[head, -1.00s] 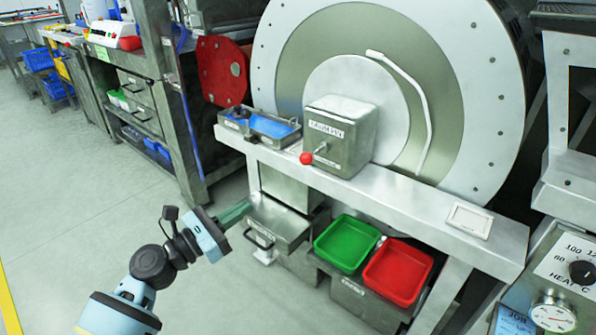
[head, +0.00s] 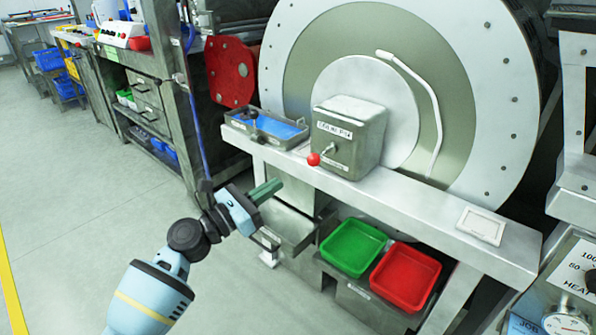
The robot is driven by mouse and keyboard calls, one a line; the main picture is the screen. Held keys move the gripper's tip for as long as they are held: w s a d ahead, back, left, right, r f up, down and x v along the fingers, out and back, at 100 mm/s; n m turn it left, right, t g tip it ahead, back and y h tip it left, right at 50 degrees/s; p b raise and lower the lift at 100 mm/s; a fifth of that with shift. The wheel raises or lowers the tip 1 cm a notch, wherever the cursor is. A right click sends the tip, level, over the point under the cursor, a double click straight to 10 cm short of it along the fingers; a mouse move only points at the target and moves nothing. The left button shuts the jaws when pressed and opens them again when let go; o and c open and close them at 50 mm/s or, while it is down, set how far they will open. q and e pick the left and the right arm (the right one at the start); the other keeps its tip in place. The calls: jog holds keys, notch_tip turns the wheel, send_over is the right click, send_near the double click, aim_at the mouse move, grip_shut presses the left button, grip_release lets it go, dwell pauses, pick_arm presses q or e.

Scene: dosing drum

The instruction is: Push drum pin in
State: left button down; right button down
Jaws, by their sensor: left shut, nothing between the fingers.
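The drum (head: 474,95) is a large round pale disc with a grey ring and bolts around its rim, at the back. In front of it a grey metal box (head: 353,135) with a label stands on the ledge. A pin with a red ball knob (head: 313,159) sticks out of the box's front face. My left gripper (head: 270,188) has greenish fingers, shut and empty. It is lower left of the red knob and apart from it, in front of the ledge near the drawer. My right gripper is not in view.
A tray with blue lining (head: 268,124) sits on the ledge left of the box. Below the ledge are a green bin (head: 353,247), a red bin (head: 405,277) and a metal drawer unit (head: 290,222). A white plate (head: 482,225) lies on the ledge at right. Floor at left is clear.

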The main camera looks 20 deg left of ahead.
aim_at(309, 164)
pick_arm(q)
jog(key=b+x, duration=0.1)
jog(key=x, duration=0.5)
jog(key=shift+w+d, duration=0.2)
jog(key=shift+w, duration=0.1)
jog(key=shift+w+d+r, duration=0.15)
jog(key=shift+w+d, duration=0.1)
jog(key=shift+w, duration=0.25)
jog(key=w, duration=0.1)
jog(key=w+d+b, duration=0.1)
jog(key=w, duration=0.1)
jog(key=shift+w+d+b, duration=0.15)
jog(key=shift+w+b, duration=0.1)
jog(key=shift+b, duration=0.05)
jog(key=shift+r, duration=0.15)
